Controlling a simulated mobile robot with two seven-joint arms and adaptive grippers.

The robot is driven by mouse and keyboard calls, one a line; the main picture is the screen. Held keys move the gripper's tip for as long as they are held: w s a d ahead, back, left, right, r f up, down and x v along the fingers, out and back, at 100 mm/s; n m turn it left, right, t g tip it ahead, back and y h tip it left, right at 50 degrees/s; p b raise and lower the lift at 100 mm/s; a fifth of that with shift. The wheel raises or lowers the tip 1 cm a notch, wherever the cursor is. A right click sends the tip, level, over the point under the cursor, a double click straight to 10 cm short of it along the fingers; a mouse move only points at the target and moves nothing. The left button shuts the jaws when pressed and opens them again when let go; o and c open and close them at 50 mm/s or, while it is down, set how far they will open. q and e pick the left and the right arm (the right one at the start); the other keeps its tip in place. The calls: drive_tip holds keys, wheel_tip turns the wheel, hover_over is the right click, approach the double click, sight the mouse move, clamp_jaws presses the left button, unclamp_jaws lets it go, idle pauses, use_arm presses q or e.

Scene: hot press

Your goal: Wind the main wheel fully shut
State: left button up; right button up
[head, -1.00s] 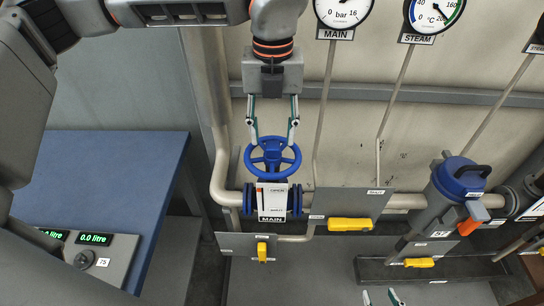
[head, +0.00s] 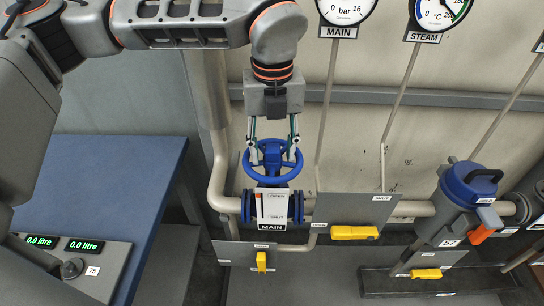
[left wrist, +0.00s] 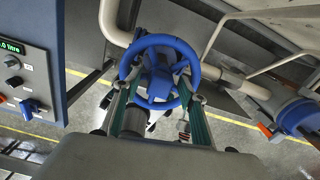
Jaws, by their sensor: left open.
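The main wheel is a blue spoked handwheel (head: 272,178) on the pipe, above a white indicator plate (head: 271,206) with OPEN and SHUT marks and the label MAIN. My left gripper (head: 273,157) is above the wheel, pointing down, with its fingers apart and the tips at the rim. In the left wrist view the wheel (left wrist: 160,98) lies between and beyond the open fingers. I cannot tell whether the fingers touch the rim. My right gripper is not in view.
Yellow handles (head: 354,233) sit below and right of the wheel. A blue-capped grey vessel (head: 465,190) stands at the right. MAIN and STEAM gauges (head: 344,8) hang above on thin stems. A blue-topped bench (head: 105,195) with litre displays is at the left.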

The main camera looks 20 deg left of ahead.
use_arm(q)
drive_tip(key=n, duration=0.4)
drive_tip(key=shift+b, duration=0.4)
drive_tip(key=n, duration=0.7)
drive_tip(key=shift+b, duration=0.4)
drive_tip(key=n, duration=0.5)
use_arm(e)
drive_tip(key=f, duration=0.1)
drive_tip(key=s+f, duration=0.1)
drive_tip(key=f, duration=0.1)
